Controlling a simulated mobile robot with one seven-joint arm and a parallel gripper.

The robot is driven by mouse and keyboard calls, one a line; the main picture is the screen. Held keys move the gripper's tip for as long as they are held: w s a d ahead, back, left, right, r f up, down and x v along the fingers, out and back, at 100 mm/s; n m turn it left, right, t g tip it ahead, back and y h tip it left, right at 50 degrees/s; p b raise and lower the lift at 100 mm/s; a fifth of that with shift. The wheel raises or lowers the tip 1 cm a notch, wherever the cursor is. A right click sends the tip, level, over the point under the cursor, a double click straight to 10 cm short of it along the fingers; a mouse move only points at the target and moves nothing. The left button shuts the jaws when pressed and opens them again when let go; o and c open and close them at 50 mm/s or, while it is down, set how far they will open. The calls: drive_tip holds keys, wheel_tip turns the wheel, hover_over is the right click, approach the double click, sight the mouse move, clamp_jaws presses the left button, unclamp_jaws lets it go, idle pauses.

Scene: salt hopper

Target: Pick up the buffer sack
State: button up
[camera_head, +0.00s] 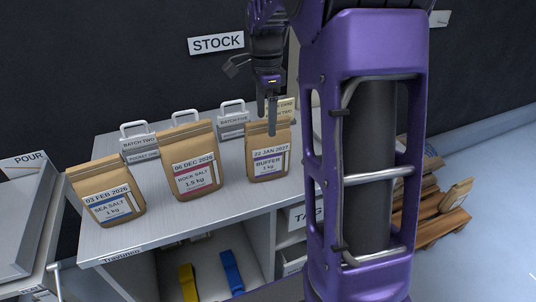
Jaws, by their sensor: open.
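The buffer sack (267,159) is a brown paper sack with a white label and purple band reading "22 JAN 2027 BUFFER". It stands upright on the stock counter (220,217), the rightmost of three sacks there. My gripper (271,125) points down at the top of this sack, its finger overlapping the sack's upper edge in the picture. It is open; I cannot tell whether it touches the paper. My purple arm hides the area just right of the sack.
A rock salt sack (195,165) and a sea salt sack (106,199) stand to the left. White handled batch holders (233,124) stand behind. A pallet (437,226) with another sack (456,196) is on the floor at right. Counter front between sacks is bare.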

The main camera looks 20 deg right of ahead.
sight(268, 150)
drive_tip(key=f, duration=0.3)
drive_tip(key=f+b, duration=0.1)
drive_tip(key=f, duration=0.1)
drive_tip(key=shift+d, duration=0.25)
clamp_jaws()
drive_tip(key=shift+r, duration=0.15)
